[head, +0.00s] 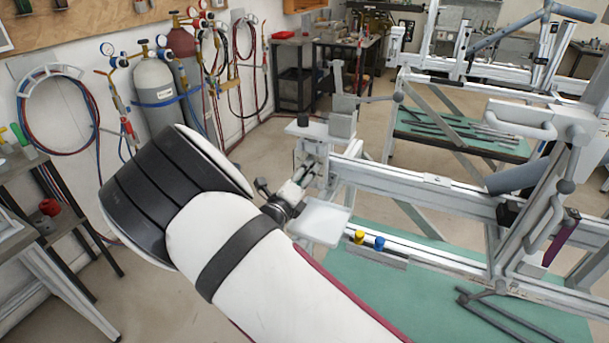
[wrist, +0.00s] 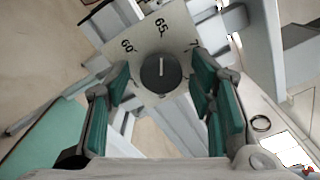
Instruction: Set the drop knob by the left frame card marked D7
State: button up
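The dark round knob (wrist: 160,71) sits on a pale scale plate (wrist: 139,41) in the wrist view. The plate reads 60, 65 and a partly hidden number starting with 7. The knob's white line points up the picture, toward 65. My gripper (wrist: 158,75) is open, its teal-padded fingers on the left and right of the knob with gaps showing. Its height above the knob cannot be told. No card marked D7 can be read.
My arm covers the middle of the head view. A white tray (head: 320,222), a yellow knob (head: 359,236) and a blue knob (head: 379,242) are along the jig's lower rail. A grey upright block (head: 342,120) stands beside the dark cylinder. Gas cylinders (head: 154,84) stand along the wall.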

jog(key=v, duration=1.2)
jog(key=shift+r, duration=0.1)
